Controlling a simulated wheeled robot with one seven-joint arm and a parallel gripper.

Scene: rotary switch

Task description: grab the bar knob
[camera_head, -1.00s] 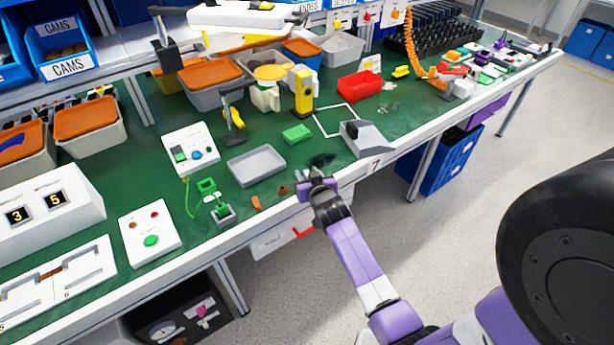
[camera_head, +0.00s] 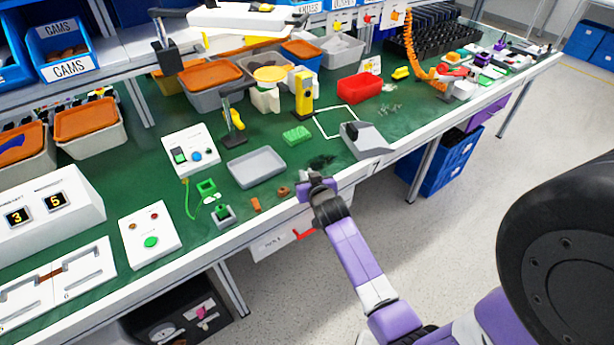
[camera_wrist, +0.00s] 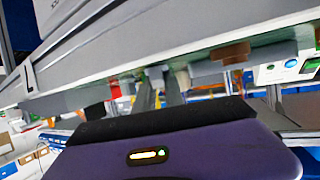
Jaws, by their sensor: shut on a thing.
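My gripper (camera_head: 316,184) is at the front edge of the green workbench, at the end of my purple arm. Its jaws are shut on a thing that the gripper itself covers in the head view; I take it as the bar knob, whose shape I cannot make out. In the wrist view, two grey fingers (camera_wrist: 159,94) reach away from the purple gripper body, close together. A large grey surface crosses the top of that view, close to the fingers. A dark patch lies on the bench just behind my gripper in the head view.
A grey sloped box (camera_head: 366,140) stands right of my gripper. A grey tray (camera_head: 256,167) and small brown pieces (camera_head: 256,204) lie to the left. A white panel with a red part (camera_head: 305,233) hangs below the bench edge. Open floor lies to the right.

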